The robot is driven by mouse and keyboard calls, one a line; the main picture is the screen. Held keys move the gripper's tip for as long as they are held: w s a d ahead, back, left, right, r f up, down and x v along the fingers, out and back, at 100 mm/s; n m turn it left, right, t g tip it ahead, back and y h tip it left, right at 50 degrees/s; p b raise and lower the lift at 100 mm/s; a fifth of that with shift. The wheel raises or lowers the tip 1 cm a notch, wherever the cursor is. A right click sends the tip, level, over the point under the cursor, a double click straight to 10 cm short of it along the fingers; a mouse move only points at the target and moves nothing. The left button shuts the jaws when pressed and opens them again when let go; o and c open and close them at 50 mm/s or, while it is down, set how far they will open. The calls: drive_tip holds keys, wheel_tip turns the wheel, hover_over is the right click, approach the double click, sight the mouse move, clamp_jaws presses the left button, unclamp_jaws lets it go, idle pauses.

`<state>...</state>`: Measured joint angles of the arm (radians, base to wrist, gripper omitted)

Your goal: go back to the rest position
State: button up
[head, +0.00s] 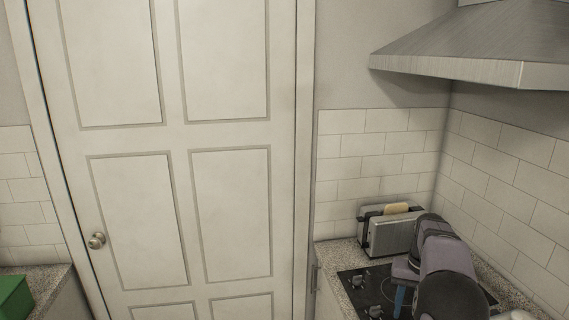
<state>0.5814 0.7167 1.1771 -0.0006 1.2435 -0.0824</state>
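My arm rises from the lower right of the head view, over the black hob. Its grey-purple and black links bend at the top, in front of the toaster's right end. My gripper (401,287) seems to be the small purple part with a blue tip, pointing down over the hob at the arm's left side. It is mostly hidden by my arm and too small to tell whether it is open or shut. I cannot see anything held in it.
A metal toaster (391,235) with a bread slice (396,208) stands behind the hob (368,289). A range hood (480,50) hangs above. A closed white door (180,137) fills the middle. A green box (14,297) sits on the left counter (48,277).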

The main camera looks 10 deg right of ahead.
drive_tip(key=s+a+n, duration=0.2)
drive_tip(key=s+a, duration=0.1)
drive_tip(key=a, duration=0.8)
drive_tip(key=s+a+f+n, duration=0.2)
drive_tip(key=s+a, duration=0.6)
drive_tip(key=s, duration=0.1)
drive_tip(key=s+a+f+n, duration=0.1)
drive_tip(key=s+a+f, duration=0.1)
drive_tip(key=s+a, duration=0.7)
drive_tip(key=shift+s+a+f+n, duration=0.2)
drive_tip(key=shift+s+a+n, duration=0.1)
drive_tip(key=shift+n, duration=0.1)
